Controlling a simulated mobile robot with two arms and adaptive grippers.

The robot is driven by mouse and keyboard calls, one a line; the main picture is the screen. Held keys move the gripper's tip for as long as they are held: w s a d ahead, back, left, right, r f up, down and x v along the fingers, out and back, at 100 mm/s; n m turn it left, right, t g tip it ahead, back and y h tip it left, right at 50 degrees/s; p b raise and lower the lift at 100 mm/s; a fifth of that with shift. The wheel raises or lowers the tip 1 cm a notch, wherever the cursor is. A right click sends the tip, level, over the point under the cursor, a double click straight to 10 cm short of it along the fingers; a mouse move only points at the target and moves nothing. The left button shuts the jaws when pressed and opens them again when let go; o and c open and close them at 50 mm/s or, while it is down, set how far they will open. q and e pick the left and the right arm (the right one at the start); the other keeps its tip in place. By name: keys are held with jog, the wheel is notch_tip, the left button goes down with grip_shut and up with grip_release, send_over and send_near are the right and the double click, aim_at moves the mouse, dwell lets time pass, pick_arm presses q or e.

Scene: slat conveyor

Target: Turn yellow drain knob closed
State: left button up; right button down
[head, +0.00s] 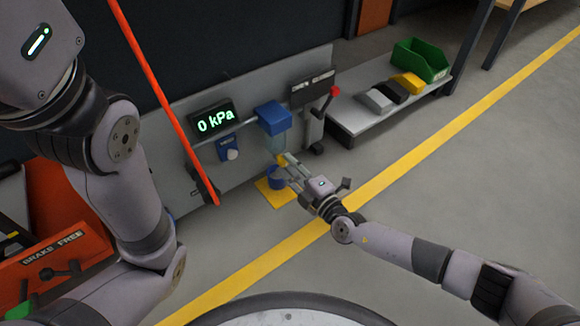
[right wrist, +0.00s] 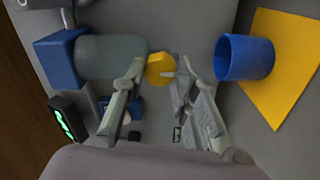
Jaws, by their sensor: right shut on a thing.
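The yellow drain knob (right wrist: 160,69) sits at the end of a grey translucent bowl (right wrist: 112,57) under a blue housing (head: 273,116). It also shows in the head view (head: 281,160), small and partly covered. My right gripper (right wrist: 160,75) has its fingers on either side of the knob and is shut on it. In the head view my right gripper (head: 288,170) reaches in from the lower right. A white mark shows on the knob's face. My left arm fills the left of the head view, but its gripper is not visible.
A blue cup (right wrist: 245,58) stands on a yellow mat (head: 270,193) below the knob. A gauge reading 0 kPa (head: 214,120) and a red-handled valve (head: 328,100) are on the panel. A red bar (head: 165,105) crosses the left. Open floor lies right.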

dwell(0.4)
jog(key=c, duration=1.2)
grip_release()
jog(key=shift+c, duration=0.2)
jog(key=v, duration=1.2)
